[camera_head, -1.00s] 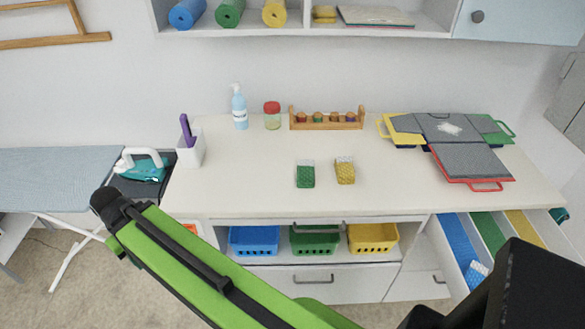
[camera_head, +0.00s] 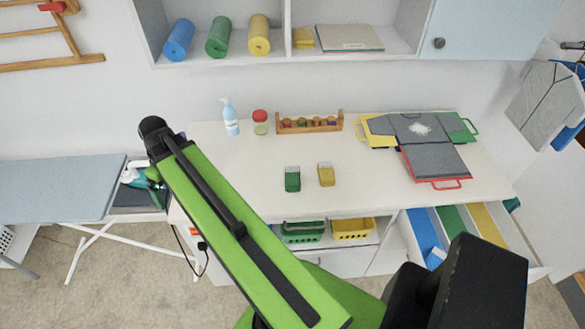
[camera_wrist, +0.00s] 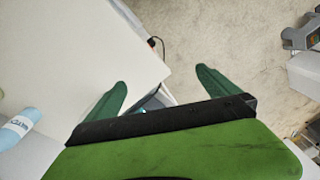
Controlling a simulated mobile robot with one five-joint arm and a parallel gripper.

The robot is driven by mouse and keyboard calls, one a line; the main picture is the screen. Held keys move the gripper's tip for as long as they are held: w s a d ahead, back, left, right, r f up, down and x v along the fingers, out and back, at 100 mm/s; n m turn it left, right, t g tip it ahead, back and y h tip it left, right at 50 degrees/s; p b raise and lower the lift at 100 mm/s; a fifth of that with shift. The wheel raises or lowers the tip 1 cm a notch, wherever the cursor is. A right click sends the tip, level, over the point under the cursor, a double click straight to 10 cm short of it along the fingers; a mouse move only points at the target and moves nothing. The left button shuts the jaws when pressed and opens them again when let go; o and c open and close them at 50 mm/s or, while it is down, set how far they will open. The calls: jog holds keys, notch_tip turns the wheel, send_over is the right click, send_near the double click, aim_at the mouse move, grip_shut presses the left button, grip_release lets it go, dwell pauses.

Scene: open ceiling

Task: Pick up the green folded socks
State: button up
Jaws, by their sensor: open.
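The green folded socks (camera_head: 292,179) stand as a small bundle with a pale top on the white counter (camera_head: 375,180). The yellow folded socks (camera_head: 326,174) stand just to their right, with a small gap between. My gripper shows in the wrist view (camera_wrist: 160,90) with its two green fingers spread apart and nothing between them. It points down past the counter's edge toward the floor. In the head view my green arm crosses the lower middle, left of the socks, and the fingers do not show. The socks do not show in the wrist view.
A blue bottle (camera_head: 230,117), a red-lidded jar (camera_head: 260,122) and a wooden rack (camera_head: 309,122) stand along the back of the counter. Folded grey clothes (camera_head: 435,162) lie at right. An open drawer (camera_head: 455,232) juts out at lower right. An ironing board (camera_head: 60,188) stands left.

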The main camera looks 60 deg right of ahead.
jog(key=s+d, duration=0.3)
jog(key=d, duration=0.7)
jog(key=n+t+y, duration=0.1)
jog(key=n+t, duration=0.2)
jog(key=n, duration=0.2)
send_near(291, 175)
jog(key=shift+y, duration=0.3)
jog(key=b+x, duration=0.4)
jog(key=b, duration=0.7)
jog(key=shift+s+d+f+b, duration=0.1)
jog(key=shift+f+b, duration=0.2)
jog(key=shift+f, duration=0.3)
jog(key=b+x, duration=0.5)
jog(key=shift+d+f, duration=0.1)
jog(key=shift+w, duration=0.2)
jog(key=c, duration=1)
